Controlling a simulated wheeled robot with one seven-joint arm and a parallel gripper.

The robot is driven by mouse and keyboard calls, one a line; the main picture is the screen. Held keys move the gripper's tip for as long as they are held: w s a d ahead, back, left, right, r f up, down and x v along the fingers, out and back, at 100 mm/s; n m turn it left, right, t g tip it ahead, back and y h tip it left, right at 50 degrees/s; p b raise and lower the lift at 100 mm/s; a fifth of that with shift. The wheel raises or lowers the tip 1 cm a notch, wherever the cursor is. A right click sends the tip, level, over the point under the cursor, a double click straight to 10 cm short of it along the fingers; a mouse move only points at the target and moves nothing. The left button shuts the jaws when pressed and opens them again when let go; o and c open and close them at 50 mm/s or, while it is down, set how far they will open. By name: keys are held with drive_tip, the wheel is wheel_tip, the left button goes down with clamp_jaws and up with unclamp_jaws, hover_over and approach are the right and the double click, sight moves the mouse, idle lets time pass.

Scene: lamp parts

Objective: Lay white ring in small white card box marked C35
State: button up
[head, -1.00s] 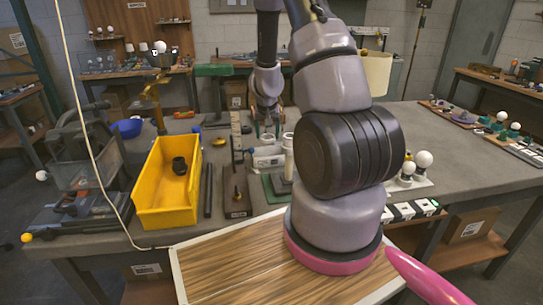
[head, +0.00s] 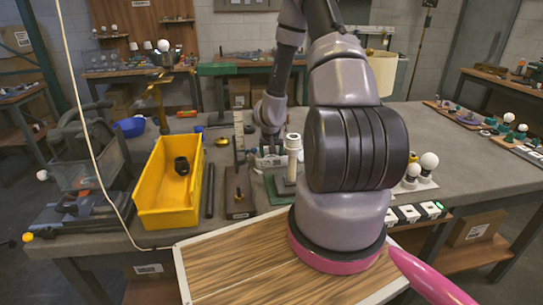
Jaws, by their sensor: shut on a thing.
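My gripper (head: 270,149) points down over the middle of the bench, left of an upright white cylinder (head: 293,143). Its fingers are small and partly lost against a pale grey-white object (head: 270,161) just below them. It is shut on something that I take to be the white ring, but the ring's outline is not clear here. I cannot make out a C35 mark on any box. My arm hides part of the bench to the right.
A yellow bin (head: 168,190) holding a dark ring-shaped part (head: 181,165) stands to the left. White bulbs (head: 429,161) and small white-and-black units (head: 410,213) are at the right. The bench's right half (head: 465,160) has bare room.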

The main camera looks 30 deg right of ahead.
drive_tip(key=o, duration=1.3)
